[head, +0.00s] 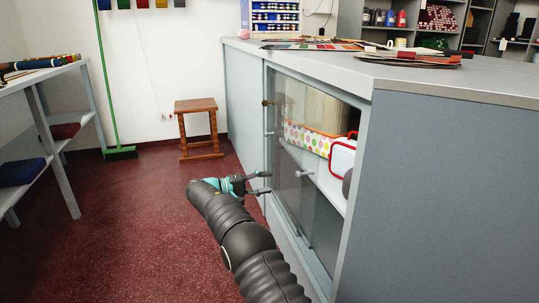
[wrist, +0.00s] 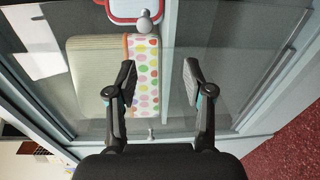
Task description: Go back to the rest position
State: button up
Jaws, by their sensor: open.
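My gripper (head: 262,183) is open and empty. In the head view it is low in front of the counter's glass-fronted cupboard, with my dark arm reaching up from the bottom edge. In the wrist view the two fingers of my gripper (wrist: 160,85) stand apart, with the glass door (wrist: 225,75) behind them. A round knob (head: 301,174) is on the glass front, to the right of my gripper; a knob also shows at the top of the wrist view (wrist: 145,22). I cannot tell whether any finger touches the glass.
The grey counter (head: 450,190) fills the right side. Inside the cupboard are a polka-dot box (head: 310,139) and a red-rimmed white item (head: 342,158). A wooden stool (head: 197,107) and a green broom (head: 120,153) stand at the back. The red floor (head: 140,220) at left is clear.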

notch_tip(320, 180, down, 10)
jog(key=s+n+y, duration=0.2)
jog(key=n, duration=0.1)
jog(key=s+d+f+g+y, duration=0.2)
jog(key=s+d+g+y, duration=0.15)
jog(key=s, duration=0.25)
jog(key=s+d+r+m+t+y+p, duration=0.1)
jog(key=s+d+r, duration=0.4)
jog(key=s, duration=0.9)
jog(key=s+d+r+m+t+y+p, duration=0.1)
jog(key=s+d+r+m+y+p, duration=0.2)
jog(key=s+r, duration=0.9)
jog(key=s+d+r+m+t+y+p, duration=0.1)
jog(key=s+d+r+y, duration=0.5)
jog(key=s, duration=1)
notch_tip(320, 180, up, 3)
jog(key=d+m+p, duration=0.1)
jog(key=m, duration=0.1)
jog(key=shift+s+d+m, duration=0.25)
jog(key=shift+m, duration=0.15)
jog(key=shift+y, duration=0.25)
